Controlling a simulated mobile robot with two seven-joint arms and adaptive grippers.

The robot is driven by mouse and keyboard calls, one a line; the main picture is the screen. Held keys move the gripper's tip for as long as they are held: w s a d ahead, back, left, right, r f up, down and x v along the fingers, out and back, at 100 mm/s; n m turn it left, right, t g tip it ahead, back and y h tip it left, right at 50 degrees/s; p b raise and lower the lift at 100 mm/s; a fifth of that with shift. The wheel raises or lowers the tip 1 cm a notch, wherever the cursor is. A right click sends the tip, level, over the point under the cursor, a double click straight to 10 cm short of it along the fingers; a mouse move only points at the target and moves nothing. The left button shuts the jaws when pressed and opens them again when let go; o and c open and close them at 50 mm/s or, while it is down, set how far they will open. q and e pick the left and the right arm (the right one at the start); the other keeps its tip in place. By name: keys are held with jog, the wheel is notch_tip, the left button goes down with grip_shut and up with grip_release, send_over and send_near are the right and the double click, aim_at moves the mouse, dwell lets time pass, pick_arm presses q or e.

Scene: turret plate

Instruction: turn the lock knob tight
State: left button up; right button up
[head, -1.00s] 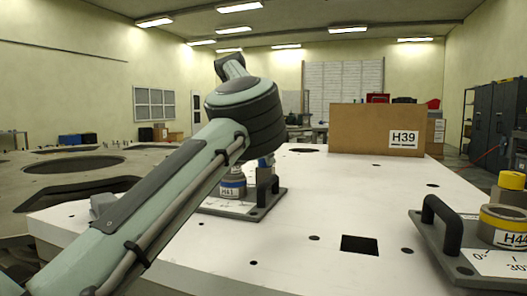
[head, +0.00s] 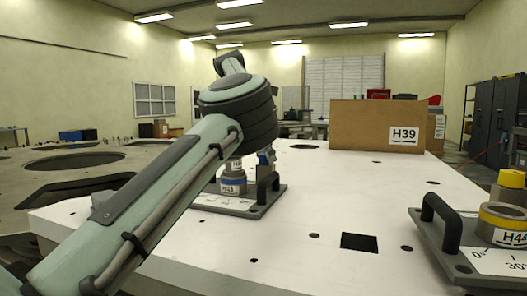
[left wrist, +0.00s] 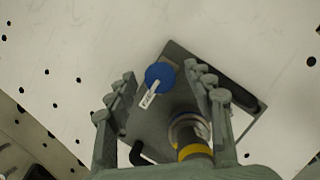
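My left gripper (left wrist: 159,70) is open in the left wrist view, one finger on each side. A round blue knob (left wrist: 158,71) with a white tag shows between the fingertips. I cannot tell how far below the tips it is. It sits on a dark grey plate (left wrist: 185,60), beside a round post (left wrist: 190,135) with a yellow cap and a blue-banded base. In the head view my left wrist stands over this plate (head: 262,210), with the blue-banded post base H41 (head: 233,187); my arm hides most of the gripper and part of the plate. My right gripper is not in view.
A second plate with a black handle (head: 441,222) and a yellow-banded post H44 (head: 503,222) stands at right. A brown box H39 (head: 376,127) is at the back of the white table (head: 310,265). The table has holes; its middle is mostly clear.

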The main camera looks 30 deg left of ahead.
pick_arm(q)
jog(key=shift+r, duration=0.1)
jog(key=v, duration=1.2)
dwell(0.5)
